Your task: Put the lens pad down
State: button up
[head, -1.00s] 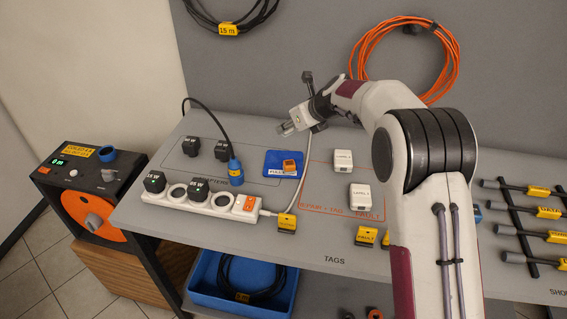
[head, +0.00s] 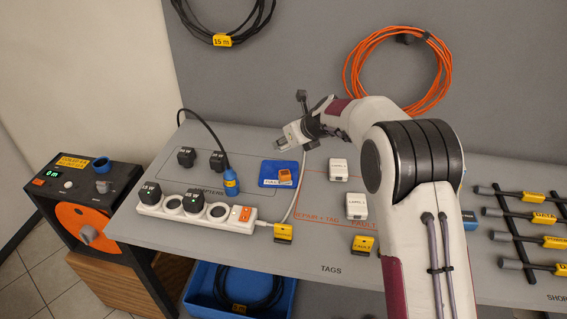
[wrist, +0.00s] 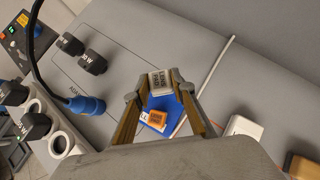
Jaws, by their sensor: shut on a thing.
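The lens pad is a small pale block with dark lettering. In the wrist view the lens pad (wrist: 160,82) sits between my fingertips, above the blue mat (wrist: 153,122) as seen from here. My gripper (wrist: 160,88) is shut on it. In the head view my gripper (head: 284,143) is above the back of the bench, behind the blue mat (head: 268,181). An orange block (head: 285,177) lies on the mat's right part, and it also shows in the wrist view (wrist: 157,118). The height of the pad above the bench is hard to tell.
A white power strip (head: 181,207) with black adapters and a blue plug (head: 231,183) stands left of the mat. A white cable (head: 299,187) runs past the mat's right side. White boxes (head: 338,169) stand farther right. Grey bench shows bare around the mat.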

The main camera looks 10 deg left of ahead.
aim_at(285, 150)
jog(key=shift+f, duration=1.85)
jog(key=shift+f, duration=0.1)
jog(key=shift+f, duration=1.75)
jog(key=shift+f, duration=0.1)
jog(key=o, duration=1)
jog(key=shift+v, duration=6.1)
